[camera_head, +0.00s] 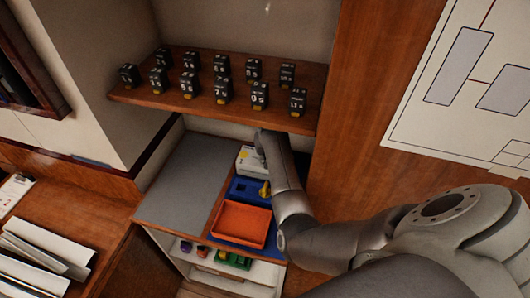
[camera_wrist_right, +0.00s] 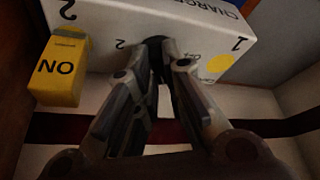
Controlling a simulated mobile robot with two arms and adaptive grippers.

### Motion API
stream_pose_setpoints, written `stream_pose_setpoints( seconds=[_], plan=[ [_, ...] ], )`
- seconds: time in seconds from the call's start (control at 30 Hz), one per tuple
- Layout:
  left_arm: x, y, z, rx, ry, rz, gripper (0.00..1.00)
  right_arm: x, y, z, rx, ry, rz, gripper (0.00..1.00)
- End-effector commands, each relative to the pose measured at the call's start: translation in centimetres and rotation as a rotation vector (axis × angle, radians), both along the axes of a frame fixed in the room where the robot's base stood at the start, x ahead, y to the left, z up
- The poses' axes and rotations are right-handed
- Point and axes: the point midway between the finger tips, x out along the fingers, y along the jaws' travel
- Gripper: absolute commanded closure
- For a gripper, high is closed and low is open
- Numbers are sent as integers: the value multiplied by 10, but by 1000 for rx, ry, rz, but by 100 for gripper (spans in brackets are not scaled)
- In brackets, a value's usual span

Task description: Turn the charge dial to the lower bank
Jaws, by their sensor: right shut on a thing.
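The white charge box (camera_head: 247,161) stands at the back of the counter under the shelf, partly covered by my right arm. In the right wrist view its white body (camera_wrist_right: 110,22) shows part of the word "CHARGE", several printed numbers and a yellow dot (camera_wrist_right: 218,63). A yellow block marked "ON" (camera_wrist_right: 59,68) sits at the left of its face. My right gripper (camera_wrist_right: 161,52) is shut on the dark charge dial (camera_wrist_right: 157,62) on that face. The fingers hide most of the dial, so I cannot tell where it points. My left gripper is not in view.
A wooden shelf (camera_head: 136,97) above holds several black numbered breakers (camera_head: 221,90). An orange tray (camera_head: 240,224) and a blue tray (camera_head: 243,190) with a yellow item lie in front of the box. A bare grey panel (camera_head: 187,172) is to the left.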

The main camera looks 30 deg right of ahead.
Motion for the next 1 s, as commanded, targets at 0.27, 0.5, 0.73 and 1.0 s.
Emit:
stream_pose_setpoints(
  seconds=[0.27, 0.5, 0.73, 1.0],
  plan=[
    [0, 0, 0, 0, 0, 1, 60, -2, 0, -3, 2, 7, 40, 100],
    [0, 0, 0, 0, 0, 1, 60, -2, 0, -3, 2, 7, 41, 100],
    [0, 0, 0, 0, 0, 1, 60, -2, 1, -3, 2, 7, 40, 73],
    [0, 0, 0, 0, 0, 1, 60, -1, 0, -1, 1, 3, 40, 68]
  ],
)
